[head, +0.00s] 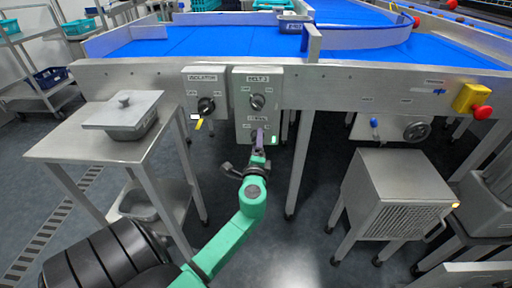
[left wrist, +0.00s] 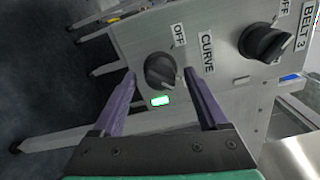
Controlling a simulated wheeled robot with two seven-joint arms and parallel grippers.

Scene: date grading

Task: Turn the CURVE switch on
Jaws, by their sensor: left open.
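The CURVE switch is a round black knob (left wrist: 160,70) on a grey control box (head: 243,103), below the BELT 3 knob (head: 257,102). In the left wrist view the CURVE label (left wrist: 207,53) and an OFF mark (left wrist: 179,34) show beside it. The knob's pointer direction is hard to read. My left gripper (head: 260,136) is open in front of the box. Its purple fingers appear on either side of the CURVE knob; I cannot tell whether they touch it. In the head view the gripper mostly hides this knob. A small green lamp (left wrist: 161,101) glows beside the knob.
The ISOLATOR box (head: 206,93) with a black knob and yellow tag is just left. A steel side table (head: 75,145) holds a lidded pan (head: 122,116). A red emergency button (head: 482,112) is far right.

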